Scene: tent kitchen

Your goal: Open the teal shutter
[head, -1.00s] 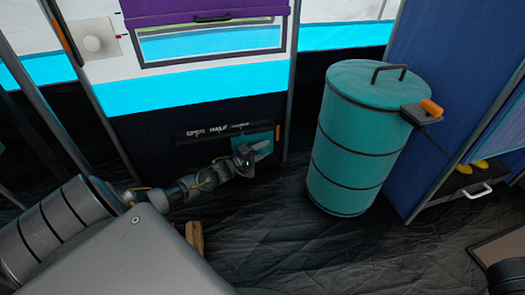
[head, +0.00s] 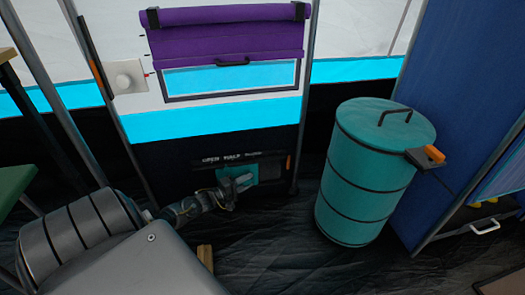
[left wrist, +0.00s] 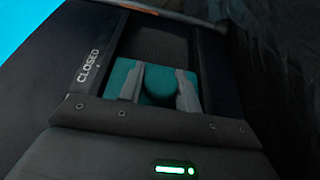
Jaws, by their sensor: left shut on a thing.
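The teal shutter (head: 224,179) is a small sliding panel low on the dark tent wall, under a rail marked OPEN, HALF and a blurred third word. My left gripper (head: 241,184) is at it and hides part of it. In the left wrist view the teal panel (left wrist: 122,74) carries a round teal knob (left wrist: 158,84). My left gripper's fingers (left wrist: 158,92) are shut on the knob, one on each side. A dark ribbed opening (left wrist: 155,45) shows uncovered beside the word CLOSED. My right gripper is not in view.
A teal drum (head: 362,185) with a lid handle stands to the right, with an orange-tipped latch (head: 428,156). A purple roll-up blind (head: 230,40) hangs over a window above. A wooden block (head: 205,255) lies on the dark floor. Floor before the shutter is mostly clear.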

